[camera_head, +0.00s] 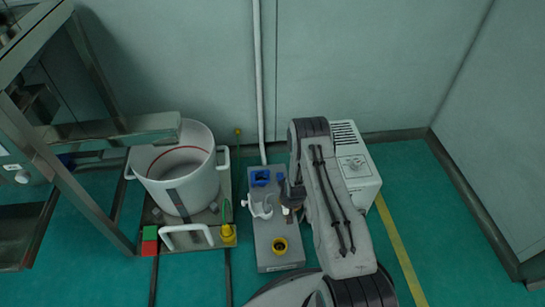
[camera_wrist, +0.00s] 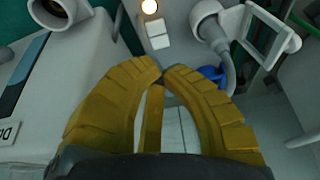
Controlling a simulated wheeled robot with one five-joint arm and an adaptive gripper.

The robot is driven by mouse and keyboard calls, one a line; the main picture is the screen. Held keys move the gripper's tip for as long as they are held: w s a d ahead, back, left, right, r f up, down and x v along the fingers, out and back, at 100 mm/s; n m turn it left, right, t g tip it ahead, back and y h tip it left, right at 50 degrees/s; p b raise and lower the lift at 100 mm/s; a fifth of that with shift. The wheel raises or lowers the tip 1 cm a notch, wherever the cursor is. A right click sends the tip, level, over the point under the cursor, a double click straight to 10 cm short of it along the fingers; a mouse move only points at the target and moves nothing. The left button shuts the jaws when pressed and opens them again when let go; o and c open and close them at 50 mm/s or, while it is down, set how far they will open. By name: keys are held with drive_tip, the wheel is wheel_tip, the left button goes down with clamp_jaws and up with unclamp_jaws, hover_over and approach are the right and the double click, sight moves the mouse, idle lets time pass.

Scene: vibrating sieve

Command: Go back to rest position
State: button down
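My gripper (camera_wrist: 163,75) has two yellow ribbed fingers in the wrist view. Their tips meet or nearly meet, and nothing shows held between them. In the head view my grey arm reaches up over the right part of the scene and hides most of the gripper.
A large white drum (camera_head: 180,190) stands on a plate at the left, beside a metal frame (camera_head: 100,128). A white box with a knob (camera_head: 357,164) is partly behind my arm. A white pipe (camera_head: 258,80) runs up the wall. Green floor at the right is clear.

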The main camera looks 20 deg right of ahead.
drive_tip(key=s+a+r+n+p, duration=0.15)
drive_tip(key=r+p, duration=0.65)
drive_tip(key=r, duration=1.6)
drive_tip(key=s+a+r+m+p, duration=0.1)
drive_tip(key=a+r+p, duration=0.45)
drive_tip(key=r, duration=1.85)
drive_tip(key=s+r+n+p, duration=0.1)
drive_tip(key=s+r+p, duration=0.45)
drive_tip(key=r, duration=0.45)
drive_tip(key=s+r+p, duration=0.5)
drive_tip(key=s+r, duration=0.1)
drive_tip(key=r, duration=0.4)
drive_tip(key=s+a+r+p, duration=0.2)
drive_tip(key=s+r+p, duration=0.4)
drive_tip(key=s+r, duration=0.4)
drive_tip(key=s, duration=0.5)
drive_tip(key=shift+a+r+n+g+y+p, duration=0.2)
drive_tip(key=shift+n+g+y+p, duration=0.1)
drive_tip(key=shift+n+g+y, duration=0.1)
